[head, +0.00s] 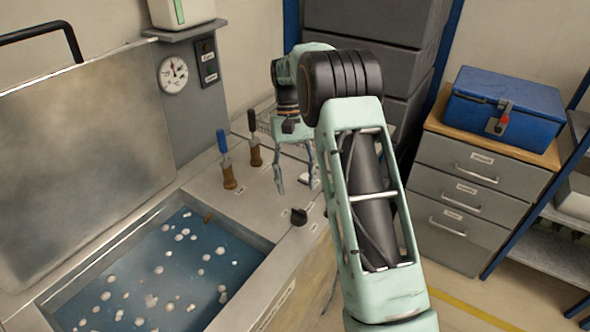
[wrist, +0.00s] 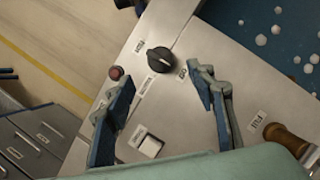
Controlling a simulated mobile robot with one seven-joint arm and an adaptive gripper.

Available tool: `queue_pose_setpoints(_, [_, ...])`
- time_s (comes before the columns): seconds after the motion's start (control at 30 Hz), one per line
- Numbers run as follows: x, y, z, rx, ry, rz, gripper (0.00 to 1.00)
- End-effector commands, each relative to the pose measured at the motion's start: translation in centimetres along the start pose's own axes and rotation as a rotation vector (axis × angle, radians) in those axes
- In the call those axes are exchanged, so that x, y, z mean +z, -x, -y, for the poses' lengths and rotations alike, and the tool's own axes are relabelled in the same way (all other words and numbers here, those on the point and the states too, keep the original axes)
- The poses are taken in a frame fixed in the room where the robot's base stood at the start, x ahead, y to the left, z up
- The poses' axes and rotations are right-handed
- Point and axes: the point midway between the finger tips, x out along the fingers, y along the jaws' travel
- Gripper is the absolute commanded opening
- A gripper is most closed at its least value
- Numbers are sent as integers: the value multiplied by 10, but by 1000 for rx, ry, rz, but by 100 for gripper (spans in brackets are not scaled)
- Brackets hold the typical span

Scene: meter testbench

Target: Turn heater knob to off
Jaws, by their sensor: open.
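The black knob (head: 298,216) sits on the metal bench top to the right of the water tank. In the wrist view the black knob (wrist: 159,59) has small labels around it, too small to read surely. A pointer mark on it cannot be made out clearly. My gripper (head: 296,187) is open and empty above the bench, behind the knob in the head view. In the wrist view my gripper (wrist: 160,75) has its two fingers spread, with the knob showing between and just beyond the tips. No contact with the knob shows.
A red button (wrist: 116,72) and a white switch (wrist: 149,144) lie near the knob. Valves with blue (head: 225,160) and black (head: 254,140) handles stand left of my gripper. The open tank (head: 190,275) holds water with floating white balls. Drawers (head: 465,185) stand right.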

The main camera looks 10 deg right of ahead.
Motion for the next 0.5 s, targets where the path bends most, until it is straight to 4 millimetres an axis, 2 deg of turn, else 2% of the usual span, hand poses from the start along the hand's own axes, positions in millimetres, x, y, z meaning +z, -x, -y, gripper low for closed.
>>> queue_pose_setpoints(0.1, [-1, 19, 0, 0, 0, -2, 50])
queue_pose_setpoints(0.2, [-1, 29, 0, 0, 0, -1, 50])
queue_pose_setpoints(0.5, [0, 39, 0, 0, 1, 2, 50])
